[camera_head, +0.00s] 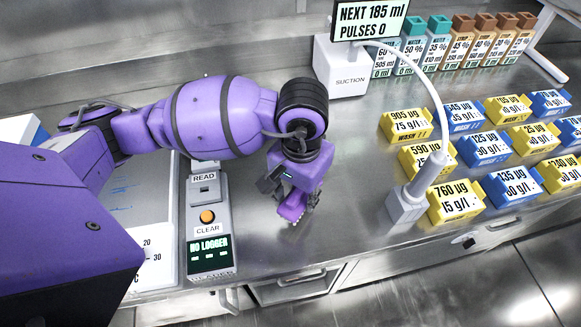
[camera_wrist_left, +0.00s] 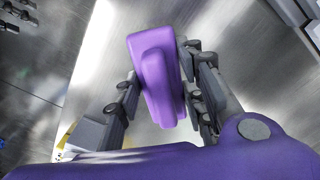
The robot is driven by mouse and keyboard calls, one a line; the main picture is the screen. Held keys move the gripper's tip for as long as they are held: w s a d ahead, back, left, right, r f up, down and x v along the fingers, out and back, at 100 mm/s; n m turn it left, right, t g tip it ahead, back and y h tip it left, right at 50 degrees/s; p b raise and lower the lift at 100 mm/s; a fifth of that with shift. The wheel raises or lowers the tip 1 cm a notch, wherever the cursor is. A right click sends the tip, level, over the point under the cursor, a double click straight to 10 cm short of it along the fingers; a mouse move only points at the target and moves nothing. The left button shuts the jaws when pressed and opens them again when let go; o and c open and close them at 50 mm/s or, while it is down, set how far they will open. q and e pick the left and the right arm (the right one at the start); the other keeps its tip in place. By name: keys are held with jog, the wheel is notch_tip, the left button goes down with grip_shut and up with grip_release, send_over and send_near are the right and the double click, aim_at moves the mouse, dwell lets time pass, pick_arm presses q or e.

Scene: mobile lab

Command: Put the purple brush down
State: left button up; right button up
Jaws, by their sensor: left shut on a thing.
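My left gripper (camera_head: 298,192) points down over the bare steel worktop, to the right of the reader box. It is shut on the purple brush (camera_wrist_left: 156,78). In the left wrist view the brush is a smooth, rounded purple block between the two dark grey fingers of my gripper (camera_wrist_left: 160,82). In the head view a bit of the brush (camera_head: 291,212) shows low at the fingertips. Whether it touches the worktop, I cannot tell. Any bristles are hidden. My right gripper is not in view.
The reader box (camera_head: 211,232) with an orange button stands left of the gripper. The suction unit (camera_head: 345,68) is behind, its hose running to a grey nozzle stand (camera_head: 406,205) at right. Yellow and blue wash blocks (camera_head: 453,202) fill the right. Worktop (camera_head: 335,215) around the gripper is clear.

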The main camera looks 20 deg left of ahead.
pick_arm(q)
jog(key=shift+w+a+f, duration=0.4)
jog(key=shift+w+f, duration=0.15)
jog(key=shift+f, duration=0.25)
jog(key=shift+w+a+f, duration=0.1)
jog(key=shift+w+f, duration=0.05)
jog(key=shift+f, duration=1.9)
jog(key=o, duration=1.3)
jog(key=shift+r, duration=0.15)
notch_tip(320, 180, up, 12)
jog(key=shift+r, duration=0.25)
